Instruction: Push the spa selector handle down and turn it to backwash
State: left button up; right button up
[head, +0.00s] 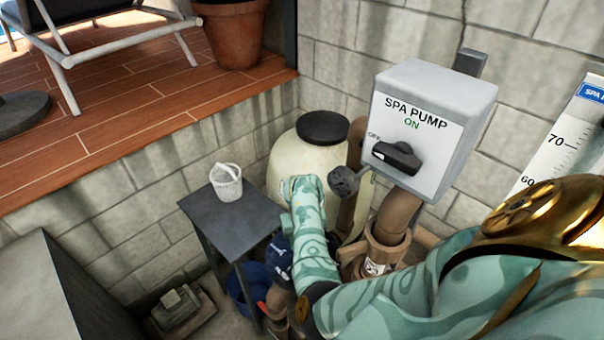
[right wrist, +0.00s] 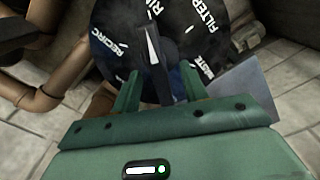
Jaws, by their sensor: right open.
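The spa selector is a round black dial (right wrist: 195,35) with white labels, seen from close by in the right wrist view. I can read RECIRC, FILTER, part of a label starting RI, and part of WASTE; no backwash label is legible. Its dark handle (right wrist: 153,48) has a white pointer mark directed up toward the RI label. My right gripper (right wrist: 159,88) is open, with its two green fingers apart on either side of the handle's line. Contact cannot be told. In the head view my right arm covers most of the selector area. My left gripper is not in view.
A cream tank (head: 300,160) with a black lid is behind my arm. A dark side table (head: 235,215) holds a white basket (head: 227,183). A block wall lies behind.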

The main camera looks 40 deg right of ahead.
jog(key=shift+r, duration=0.1)
notch_tip(320, 180, up, 5)
jog(key=p, duration=0.3)
jog(key=shift+f, duration=0.3)
